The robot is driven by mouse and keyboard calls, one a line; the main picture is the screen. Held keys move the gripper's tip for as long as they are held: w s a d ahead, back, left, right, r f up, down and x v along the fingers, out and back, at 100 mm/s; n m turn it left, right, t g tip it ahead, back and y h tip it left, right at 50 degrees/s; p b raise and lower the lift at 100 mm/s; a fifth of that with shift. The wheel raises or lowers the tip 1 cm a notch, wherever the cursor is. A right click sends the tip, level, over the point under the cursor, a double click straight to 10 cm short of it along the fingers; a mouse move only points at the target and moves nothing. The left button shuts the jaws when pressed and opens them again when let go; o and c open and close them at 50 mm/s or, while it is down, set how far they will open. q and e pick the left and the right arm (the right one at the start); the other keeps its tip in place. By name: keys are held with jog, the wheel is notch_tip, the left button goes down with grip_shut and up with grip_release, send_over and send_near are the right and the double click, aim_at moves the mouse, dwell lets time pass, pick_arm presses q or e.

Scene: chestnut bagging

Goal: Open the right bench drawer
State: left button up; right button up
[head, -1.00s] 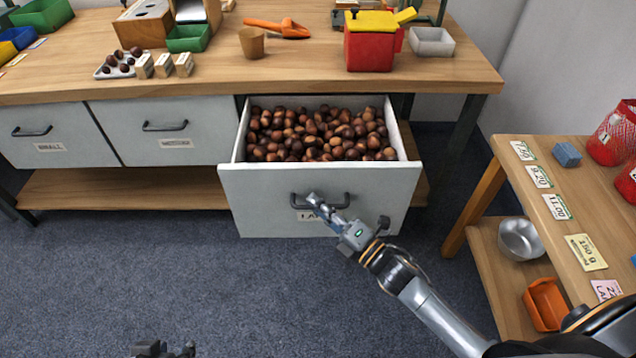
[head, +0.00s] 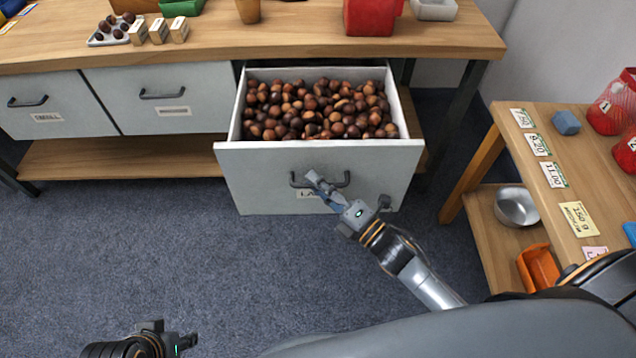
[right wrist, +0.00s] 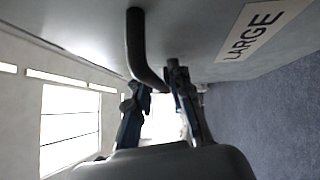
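The right bench drawer (head: 250,180) is pulled well out from the bench and filled with chestnuts (head: 315,108). Its front has a dark bar handle (head: 341,180) and a label, which reads LARGE in the right wrist view (right wrist: 262,28). My right gripper (head: 316,182) is at the handle, left of its middle. In the right wrist view its fingers (right wrist: 160,88) lie on either side of the dark handle (right wrist: 140,45), closed around it. My left gripper (head: 188,343) is low at the bottom left, away from the drawer; its finger opening is unclear.
Two shut drawers (head: 160,100) sit to the left. A side table (head: 590,185) stands at the right, with a metal bowl (head: 516,207) and an orange scoop (head: 538,268) on its lower shelf. Open carpet (head: 130,260) lies before the bench.

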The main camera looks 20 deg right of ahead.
jog(key=v, duration=1.2)
jog(key=shift+w, duration=0.1)
